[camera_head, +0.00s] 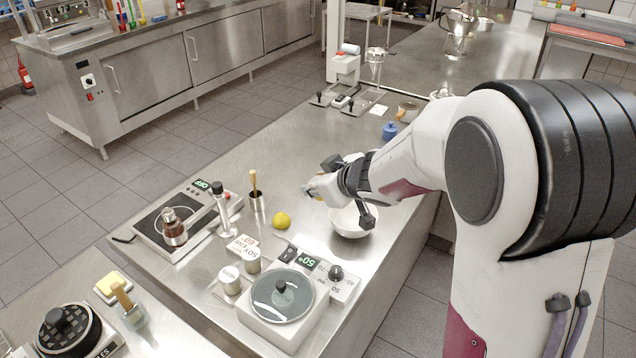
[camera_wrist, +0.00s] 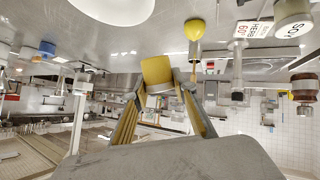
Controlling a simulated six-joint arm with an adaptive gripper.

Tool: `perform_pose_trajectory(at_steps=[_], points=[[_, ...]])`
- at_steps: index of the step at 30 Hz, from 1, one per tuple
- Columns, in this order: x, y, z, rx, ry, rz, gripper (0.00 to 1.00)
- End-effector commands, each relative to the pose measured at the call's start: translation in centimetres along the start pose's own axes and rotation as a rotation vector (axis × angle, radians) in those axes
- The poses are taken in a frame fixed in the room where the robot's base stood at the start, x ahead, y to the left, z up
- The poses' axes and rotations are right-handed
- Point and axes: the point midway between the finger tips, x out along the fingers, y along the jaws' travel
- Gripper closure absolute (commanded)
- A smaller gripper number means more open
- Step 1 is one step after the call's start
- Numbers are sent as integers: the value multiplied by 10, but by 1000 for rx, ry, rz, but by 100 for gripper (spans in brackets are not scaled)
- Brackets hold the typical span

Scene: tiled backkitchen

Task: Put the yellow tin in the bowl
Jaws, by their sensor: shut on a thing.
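The yellow tin (camera_wrist: 157,72) is held between the two fingertips of my gripper (camera_wrist: 160,84) in the wrist view. My gripper is shut on it. In the head view my gripper (camera_head: 314,188) is above the steel counter, at the upper left of the white bowl (camera_head: 352,229). The tin is too small there to tell from the fingers. The bowl stands on the counter, partly hidden by my gripper and wrist. Its rim and side also show at the top of the wrist view (camera_wrist: 115,8).
A lemon (camera_head: 282,220) lies left of the bowl. A blue jar (camera_head: 389,131) stands behind the bowl.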

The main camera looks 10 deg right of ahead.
Motion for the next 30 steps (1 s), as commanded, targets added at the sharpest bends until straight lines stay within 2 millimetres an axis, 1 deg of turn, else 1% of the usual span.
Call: perform_pose_trajectory(at_steps=[17, 30], points=[[-2, -1, -3, -159, -49, -52, 95], [-4, -2, -4, -321, -91, -94, 95]])
